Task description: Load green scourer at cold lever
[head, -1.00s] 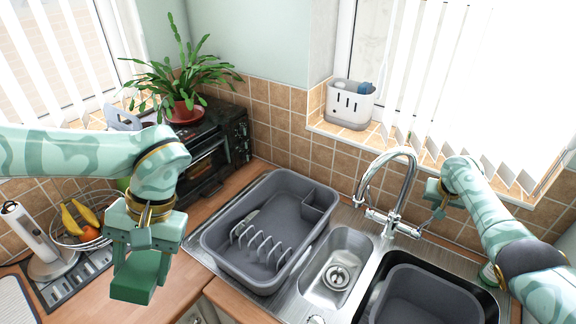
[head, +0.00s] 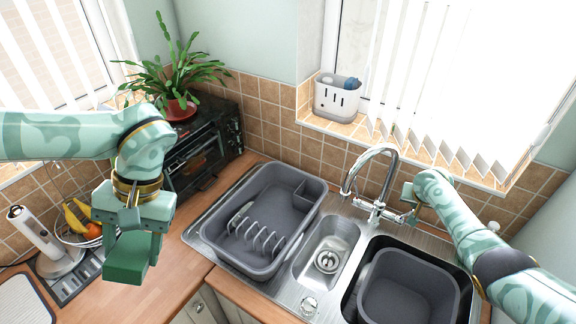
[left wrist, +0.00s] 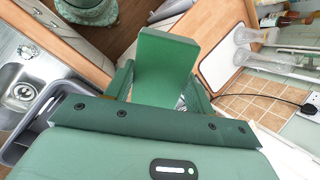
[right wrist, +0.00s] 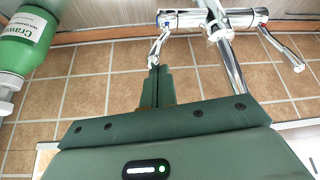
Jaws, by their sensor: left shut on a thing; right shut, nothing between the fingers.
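The green scourer (head: 127,258) is a thick green block held in my left gripper (head: 133,238), above the wooden worktop left of the dish rack. The scourer also shows between the fingers in the left wrist view (left wrist: 165,65). The chrome mixer tap (head: 377,210) stands behind the sinks and has two levers. My right gripper (head: 409,198) is shut and empty beside the tap's right-hand lever (head: 411,216). In the right wrist view, its fingertips (right wrist: 156,74) are right at the end of a lever (right wrist: 157,48); I cannot tell whether they touch.
A grey dish rack (head: 225,240) sits on the drainer. A small sink bowl (head: 328,258) and a grey basin (head: 405,285) are to its right. A white caddy (head: 338,98) stands on the sill. A green bottle (right wrist: 22,45) is near my right gripper.

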